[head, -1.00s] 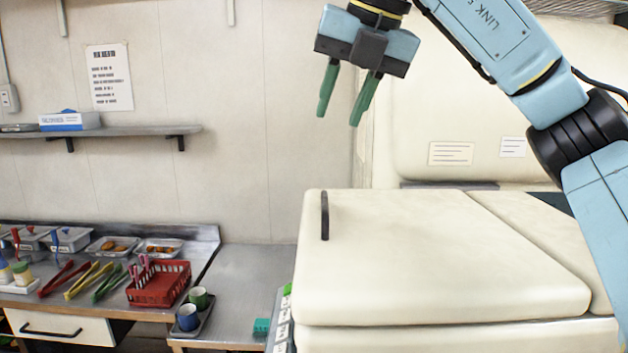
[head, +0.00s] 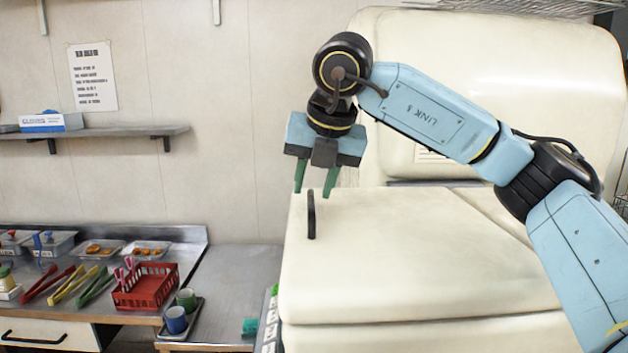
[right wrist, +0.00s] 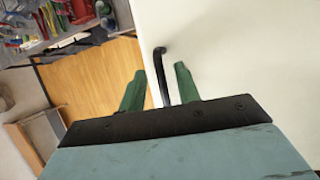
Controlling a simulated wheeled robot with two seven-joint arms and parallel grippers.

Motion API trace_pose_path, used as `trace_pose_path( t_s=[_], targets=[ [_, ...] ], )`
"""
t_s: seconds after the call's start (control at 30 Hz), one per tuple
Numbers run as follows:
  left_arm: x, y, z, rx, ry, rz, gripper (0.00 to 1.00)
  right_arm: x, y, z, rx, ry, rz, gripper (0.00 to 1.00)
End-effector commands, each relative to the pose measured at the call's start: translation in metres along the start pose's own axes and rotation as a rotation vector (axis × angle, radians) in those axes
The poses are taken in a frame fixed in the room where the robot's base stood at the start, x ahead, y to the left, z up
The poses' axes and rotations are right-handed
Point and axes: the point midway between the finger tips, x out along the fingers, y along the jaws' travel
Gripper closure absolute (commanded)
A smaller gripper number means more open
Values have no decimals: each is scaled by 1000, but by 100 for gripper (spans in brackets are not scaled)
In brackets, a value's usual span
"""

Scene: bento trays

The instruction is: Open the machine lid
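The machine lid (head: 420,265) is a cream, padded-looking cover lying closed on the machine. Its black bar handle (head: 311,215) stands near the lid's left edge. My right gripper (head: 315,193) is open, with its two green fingers pointing down just above and about the handle's top. In the right wrist view the handle (right wrist: 161,75) shows between the two fingers (right wrist: 158,85), with the cream lid (right wrist: 230,50) to the right. I cannot tell whether the fingers touch the handle. My left gripper is not in view.
A steel counter at the left holds a red basket (head: 146,288), several tongs (head: 72,285), food trays (head: 100,250) and two cups (head: 176,318). A wall shelf (head: 95,132) is above it. A second cream lid (head: 480,80) stands upright behind.

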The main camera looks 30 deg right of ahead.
Motion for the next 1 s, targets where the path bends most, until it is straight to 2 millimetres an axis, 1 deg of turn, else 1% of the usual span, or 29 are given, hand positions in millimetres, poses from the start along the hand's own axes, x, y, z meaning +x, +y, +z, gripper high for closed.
trace_pose_path(
  t_s=[0.3, 0.5, 0.57, 0.87, 1.0],
  targets=[
    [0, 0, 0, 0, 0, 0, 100, 3, 0, 0, 0, 0, 1, 67],
    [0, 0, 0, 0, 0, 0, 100, 2, 0, 0, 0, 0, 1, 94],
    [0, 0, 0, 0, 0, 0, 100, 2, 0, 0, 0, 0, 1, 100],
    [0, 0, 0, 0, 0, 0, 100, 2, 0, 0, -1, 0, 2, 100],
    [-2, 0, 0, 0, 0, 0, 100, -2, 6, 2, -4, 3, 21, 100]
  ],
)
